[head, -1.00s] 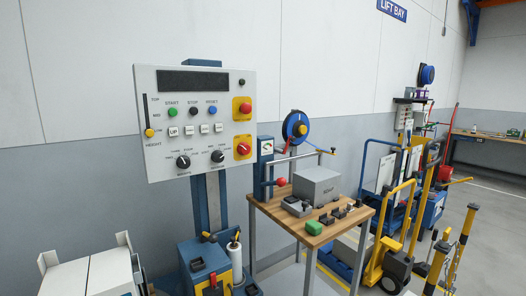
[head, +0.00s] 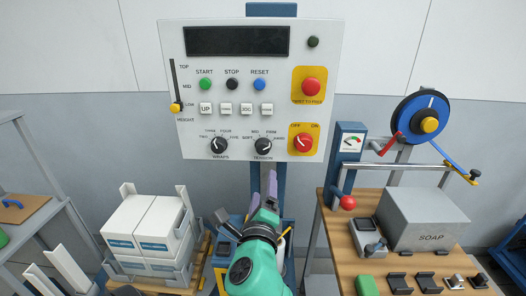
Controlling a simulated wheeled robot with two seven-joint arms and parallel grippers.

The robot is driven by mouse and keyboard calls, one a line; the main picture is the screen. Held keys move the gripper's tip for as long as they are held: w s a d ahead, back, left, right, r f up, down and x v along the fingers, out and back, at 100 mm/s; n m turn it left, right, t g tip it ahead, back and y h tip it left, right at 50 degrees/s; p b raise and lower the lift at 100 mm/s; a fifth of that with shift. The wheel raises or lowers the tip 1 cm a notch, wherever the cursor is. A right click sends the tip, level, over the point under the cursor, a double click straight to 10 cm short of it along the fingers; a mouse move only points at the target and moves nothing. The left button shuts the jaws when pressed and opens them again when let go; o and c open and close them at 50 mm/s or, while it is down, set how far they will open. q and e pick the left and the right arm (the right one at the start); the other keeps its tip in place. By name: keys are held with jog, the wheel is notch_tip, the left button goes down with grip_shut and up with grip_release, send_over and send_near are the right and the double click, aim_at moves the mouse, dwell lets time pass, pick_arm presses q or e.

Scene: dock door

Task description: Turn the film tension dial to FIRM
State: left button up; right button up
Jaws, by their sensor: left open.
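The film tension dial (head: 263,147) is a black round knob with a pale pointer mark, labelled TENSION, low on the white control panel (head: 222,60). Small words including SOFT, MID and FIRM arc above it. My right gripper is out of view.
The similar WRAPS dial (head: 218,146) is left of the tension dial. A red OFF/ON switch on a yellow plate (head: 303,140) is close on its right. A wooden bench (head: 344,238) with a grey SOAP box (head: 425,220) stands right; stacked white boxes (head: 145,232) stand left.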

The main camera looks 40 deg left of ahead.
pick_arm(q)
notch_tip(320, 180, up, 2)
jog(key=s, duration=0.1)
jog(key=p, duration=0.3)
send_near(263, 150)
jog(key=x, duration=0.8)
jog(key=shift+w+a, duration=0.25)
jog(key=shift+w, duration=0.05)
jog(key=shift+w+a, duration=0.15)
jog(key=shift+w, duration=0.1)
jog(key=shift+s, duration=0.1)
grip_shut()
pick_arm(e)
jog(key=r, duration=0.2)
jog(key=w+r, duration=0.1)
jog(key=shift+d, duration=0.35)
